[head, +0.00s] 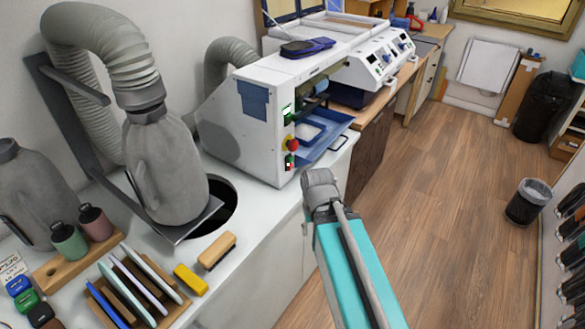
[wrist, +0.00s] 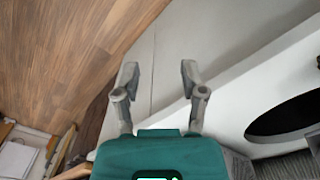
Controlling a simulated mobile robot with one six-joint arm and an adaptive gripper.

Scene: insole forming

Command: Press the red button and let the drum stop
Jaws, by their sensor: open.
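The button does not show in the wrist view.
A blue tray (head: 325,135) juts from the machine's opening. A small green-and-red switch (head: 291,163) is below the button. A grey hose and bag (head: 165,165) stand left over a dark round hole (wrist: 285,118).

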